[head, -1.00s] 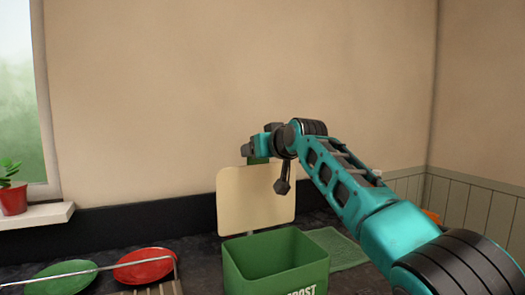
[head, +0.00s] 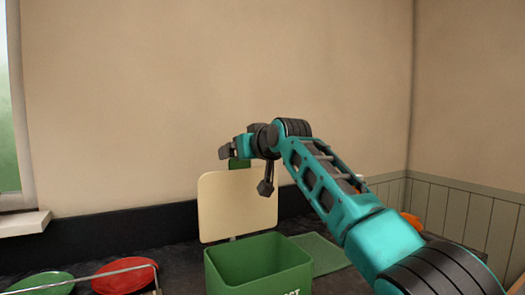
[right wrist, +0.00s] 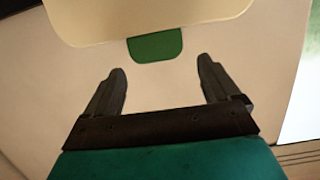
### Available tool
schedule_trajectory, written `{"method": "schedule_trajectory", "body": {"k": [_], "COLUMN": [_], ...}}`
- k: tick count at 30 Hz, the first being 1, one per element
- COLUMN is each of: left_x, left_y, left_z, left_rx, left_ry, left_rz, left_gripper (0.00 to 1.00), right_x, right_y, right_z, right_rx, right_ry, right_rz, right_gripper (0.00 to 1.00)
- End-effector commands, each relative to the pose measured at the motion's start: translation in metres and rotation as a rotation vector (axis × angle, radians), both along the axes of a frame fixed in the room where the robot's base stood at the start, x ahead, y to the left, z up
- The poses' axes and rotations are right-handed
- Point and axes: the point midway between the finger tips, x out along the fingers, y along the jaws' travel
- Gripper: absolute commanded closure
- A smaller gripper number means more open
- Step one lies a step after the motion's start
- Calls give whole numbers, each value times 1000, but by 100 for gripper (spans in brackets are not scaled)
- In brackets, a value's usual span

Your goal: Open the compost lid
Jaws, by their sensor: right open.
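The green compost bin (head: 258,272) stands on the dark counter with its top open and its inside showing. Its cream lid (head: 238,207) stands upright at the back of the bin, with a green tab (head: 239,163) at its top edge. My right gripper (head: 228,152) is at the top of the lid, by the tab. In the right wrist view the gripper (right wrist: 161,80) has its fingers spread with nothing between them. The tab (right wrist: 155,46) lies just beyond the fingertips, and the lid (right wrist: 150,15) is behind it. My left gripper is not in view.
A green mat (head: 320,253) lies right of the bin. A red plate (head: 125,276) and a green plate (head: 38,284) sit in a rack at the lower left. An orange object (head: 411,220) is partly hidden behind my arm. The wall is behind the lid.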

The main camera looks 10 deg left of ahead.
Motion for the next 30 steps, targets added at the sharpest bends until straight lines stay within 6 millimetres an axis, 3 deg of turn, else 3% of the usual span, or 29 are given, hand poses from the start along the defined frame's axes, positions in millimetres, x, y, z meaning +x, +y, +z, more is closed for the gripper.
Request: {"method": "schedule_trajectory", "body": {"k": [5,30], "left_x": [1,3], "left_y": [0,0], "left_z": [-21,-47], "left_rx": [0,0], "left_ry": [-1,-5], "left_rz": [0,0], "left_gripper": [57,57], "right_x": [-12,-89], "right_y": [-10,-66], "right_z": [-2,30], "right_rx": [-1,1], "right_ry": [-4,-3], "right_rz": [-3,-5], "right_gripper": [11,11]}}
